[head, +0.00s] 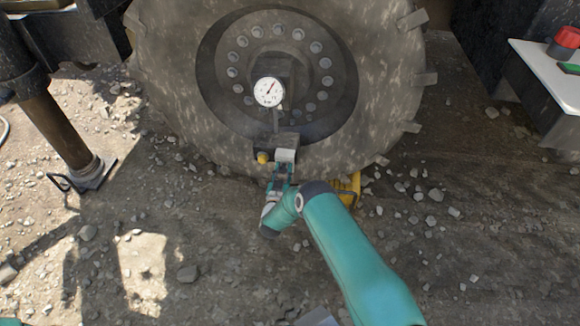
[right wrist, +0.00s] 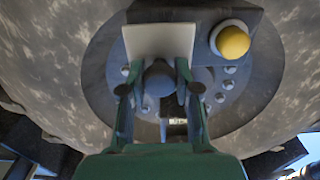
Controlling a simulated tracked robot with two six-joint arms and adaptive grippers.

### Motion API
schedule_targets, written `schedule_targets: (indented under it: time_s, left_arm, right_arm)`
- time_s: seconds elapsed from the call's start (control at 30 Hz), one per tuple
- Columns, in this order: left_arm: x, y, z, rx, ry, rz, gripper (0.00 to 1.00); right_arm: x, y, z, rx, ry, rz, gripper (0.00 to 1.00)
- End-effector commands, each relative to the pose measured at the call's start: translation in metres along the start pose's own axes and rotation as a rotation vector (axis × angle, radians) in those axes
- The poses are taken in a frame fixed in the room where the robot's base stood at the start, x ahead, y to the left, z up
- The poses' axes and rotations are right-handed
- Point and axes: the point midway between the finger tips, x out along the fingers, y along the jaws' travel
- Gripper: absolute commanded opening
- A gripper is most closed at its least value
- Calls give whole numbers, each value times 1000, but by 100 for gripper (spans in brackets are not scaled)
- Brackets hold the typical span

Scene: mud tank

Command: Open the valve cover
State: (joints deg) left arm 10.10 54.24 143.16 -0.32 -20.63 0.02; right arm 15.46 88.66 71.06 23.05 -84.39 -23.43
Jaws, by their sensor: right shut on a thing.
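The valve cover (head: 286,155) looks like a small white plate on a dark block low on the big wheel's front. In the right wrist view the white plate (right wrist: 160,41) fills the top middle, with a dark round knob (right wrist: 159,78) just below it. My right gripper (head: 283,167) reaches up to it from below. In the right wrist view its green fingers (right wrist: 160,76) are on both sides of the knob and shut on it. The contact is partly hidden by the fingers. My left gripper is out of view.
A yellow knob (head: 262,157) sits left of the cover. A round dial gauge (head: 268,92) is above, on the muddy wheel (head: 165,75). A yellow object (head: 346,187) lies behind my right arm. A table with a red button (head: 567,37) stands at right. The stony ground in front is open.

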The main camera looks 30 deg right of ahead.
Motion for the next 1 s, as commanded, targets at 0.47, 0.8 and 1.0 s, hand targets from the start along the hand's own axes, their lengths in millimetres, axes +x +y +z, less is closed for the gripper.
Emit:
schedule_targets:
  time_s: [0.47, 0.8, 1.0]
  left_arm:
    - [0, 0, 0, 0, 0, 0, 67]
    - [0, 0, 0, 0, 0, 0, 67]
    - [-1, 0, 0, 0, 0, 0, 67]
  right_arm:
    - [-2, -3, 2, -2, -5, -12, 53]
    - [-2, -2, 1, -1, -3, -10, 56]
    - [-17, -2, 2, -2, -4, -12, 56]
